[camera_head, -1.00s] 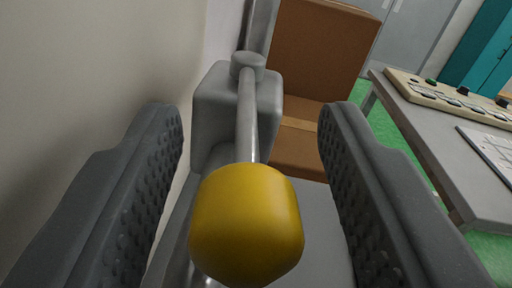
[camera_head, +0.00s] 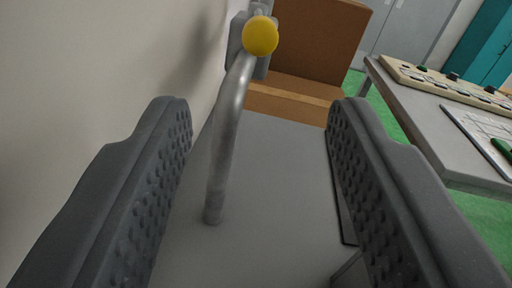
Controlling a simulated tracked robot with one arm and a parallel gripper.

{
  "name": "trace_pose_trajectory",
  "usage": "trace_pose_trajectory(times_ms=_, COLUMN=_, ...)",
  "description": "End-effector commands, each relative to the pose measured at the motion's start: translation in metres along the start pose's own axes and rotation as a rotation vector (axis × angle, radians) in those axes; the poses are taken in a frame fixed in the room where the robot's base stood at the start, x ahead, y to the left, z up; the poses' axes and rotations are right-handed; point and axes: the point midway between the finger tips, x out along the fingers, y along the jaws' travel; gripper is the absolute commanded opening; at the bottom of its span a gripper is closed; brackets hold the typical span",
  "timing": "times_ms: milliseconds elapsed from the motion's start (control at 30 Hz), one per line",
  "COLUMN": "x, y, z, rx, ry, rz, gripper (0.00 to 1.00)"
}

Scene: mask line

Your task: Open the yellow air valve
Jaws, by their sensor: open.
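The yellow air valve's knob (camera_head: 261,36) is at the top centre of the camera view, at the end of its lever in front of a grey valve body (camera_head: 236,45) by the wall. A grey pipe (camera_head: 226,135) runs from near the valve down to a grey surface. My gripper (camera_head: 258,115) is open, with one textured finger on each side of the picture. The knob is beyond the fingertips and apart from them. Nothing is held between the fingers. The valve's lever is mostly hidden behind the knob.
A pale wall (camera_head: 95,70) is close on the left. Brown boxes (camera_head: 315,45) stand behind the valve. A grey surface (camera_head: 270,190) lies below the gripper.

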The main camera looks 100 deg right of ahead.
Motion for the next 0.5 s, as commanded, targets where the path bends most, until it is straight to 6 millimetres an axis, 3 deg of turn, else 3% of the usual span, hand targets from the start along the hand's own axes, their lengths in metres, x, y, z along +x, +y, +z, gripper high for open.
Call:
trace_pose_trajectory(times_ms=167, x=-0.001, y=0.0, z=0.0, rx=0.0, ry=0.0, rz=-0.001, gripper=0.44)
trace_pose_trajectory(times_ms=333, x=-0.001, y=0.0, z=0.0, rx=0.0, ry=0.001, rz=-0.001, gripper=0.0)
trace_pose_trajectory(times_ms=500, x=0.012, y=0.002, z=-0.009, rx=0.032, ry=-0.008, rz=-0.007, gripper=0.0)
